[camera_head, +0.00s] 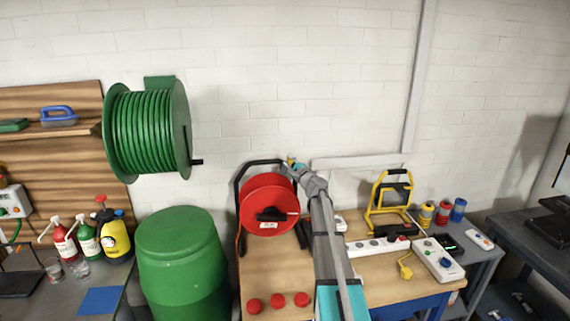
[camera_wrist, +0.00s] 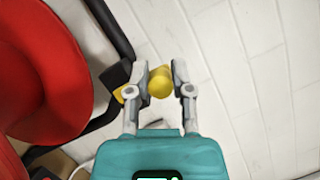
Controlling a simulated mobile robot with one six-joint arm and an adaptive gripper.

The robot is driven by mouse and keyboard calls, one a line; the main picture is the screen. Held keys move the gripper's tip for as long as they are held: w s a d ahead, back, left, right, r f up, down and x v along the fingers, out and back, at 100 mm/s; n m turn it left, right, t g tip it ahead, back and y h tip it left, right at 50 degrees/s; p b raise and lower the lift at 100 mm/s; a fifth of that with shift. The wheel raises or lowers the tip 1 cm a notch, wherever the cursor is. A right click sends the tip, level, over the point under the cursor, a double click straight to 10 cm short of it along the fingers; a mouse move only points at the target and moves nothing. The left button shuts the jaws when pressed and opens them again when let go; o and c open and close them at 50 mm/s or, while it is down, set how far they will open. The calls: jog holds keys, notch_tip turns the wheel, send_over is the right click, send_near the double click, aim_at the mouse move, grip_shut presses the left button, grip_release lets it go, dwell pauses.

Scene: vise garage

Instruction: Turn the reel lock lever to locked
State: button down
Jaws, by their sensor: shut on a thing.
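The red cable reel (camera_head: 262,190) stands on the wooden bench in a black tubular frame. It fills the left side of the wrist view (camera_wrist: 40,70). A lever with a yellow round end (camera_wrist: 160,82) sits beside the reel's black frame, and part of it is hidden behind a finger. My gripper (camera_wrist: 162,80) is shut on this yellow end, one finger on each side. In the head view my gripper (camera_head: 291,165) is at the upper right of the reel, and my arm hides the area below it. Lock markings are not readable.
A green hose reel (camera_head: 150,130) hangs on the white brick wall at left, above a green barrel (camera_head: 180,260). Several red knobs (camera_head: 277,300) sit at the bench front. A yellow work lamp (camera_head: 390,195) and a power strip (camera_head: 378,246) stand right of my arm.

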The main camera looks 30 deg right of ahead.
jog(key=shift+d, duration=0.2)
jog(key=c, duration=0.9)
grip_release()
jog(key=shift+c, duration=0.2)
jog(key=o, duration=0.4)
jog(key=shift+w+d+f, duration=0.1)
jog(key=shift+d+f, duration=0.05)
jog(key=shift+f, duration=0.05)
jog(key=shift+o, duration=0.3)
jog(key=shift+r, duration=0.1)
